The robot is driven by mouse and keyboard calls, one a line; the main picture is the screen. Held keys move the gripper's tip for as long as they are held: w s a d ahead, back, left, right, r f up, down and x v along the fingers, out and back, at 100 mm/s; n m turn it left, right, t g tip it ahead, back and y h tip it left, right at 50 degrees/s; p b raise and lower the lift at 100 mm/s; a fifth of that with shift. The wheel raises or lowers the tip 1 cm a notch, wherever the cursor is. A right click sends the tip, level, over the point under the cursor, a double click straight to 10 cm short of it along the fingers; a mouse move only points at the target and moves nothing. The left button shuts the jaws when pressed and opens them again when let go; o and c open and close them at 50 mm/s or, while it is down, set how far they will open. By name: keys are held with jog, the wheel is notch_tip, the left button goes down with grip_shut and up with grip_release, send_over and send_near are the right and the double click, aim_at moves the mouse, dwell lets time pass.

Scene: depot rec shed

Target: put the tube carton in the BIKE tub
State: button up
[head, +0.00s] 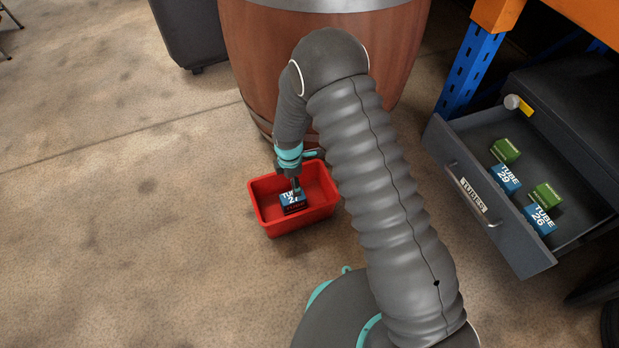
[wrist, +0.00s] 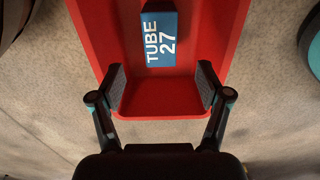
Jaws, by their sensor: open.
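A blue carton marked TUBE 27 (head: 291,197) lies inside a red tub (head: 329,190) on the floor. In the wrist view the carton (wrist: 160,40) rests on the tub's floor, label up, within the red walls (wrist: 218,35). I cannot read any marking on the tub that says BIKE. My gripper (head: 296,186) points down over the tub. In the wrist view its fingers (wrist: 162,87) are spread wide and empty, with the carton ahead of the fingertips and apart from them. In the head view the gripper partly hides the carton.
An open grey drawer (head: 474,165) at the right holds blue cartons marked TUBE 29 (head: 505,179) and TUBE 26 (head: 539,220), plus green boxes (head: 505,151). A wooden barrel (head: 250,60) stands behind the tub. The floor (head: 130,230) to the left is clear.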

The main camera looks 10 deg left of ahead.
jog(key=d+r+m+t, duration=0.1)
jog(key=d+r+m, duration=0.4)
jog(key=r, duration=0.5)
jog(key=d+r+m+t, duration=0.1)
jog(key=d+r+m, duration=0.2)
jog(key=d+r, duration=0.55)
jog(key=d+r+m, duration=0.3)
jog(key=r, duration=1)
jog(key=s+d+r+m+t, duration=0.1)
jog(key=s+d+r+m, duration=0.5)
jog(key=s, duration=0.5)
jog(key=s+d+r+m+t, duration=0.2)
jog(key=s+d+r+m, duration=0.5)
jog(key=s+d, duration=0.2)
jog(key=shift+s+t, duration=0.3)
jog(key=shift+s, duration=0.55)
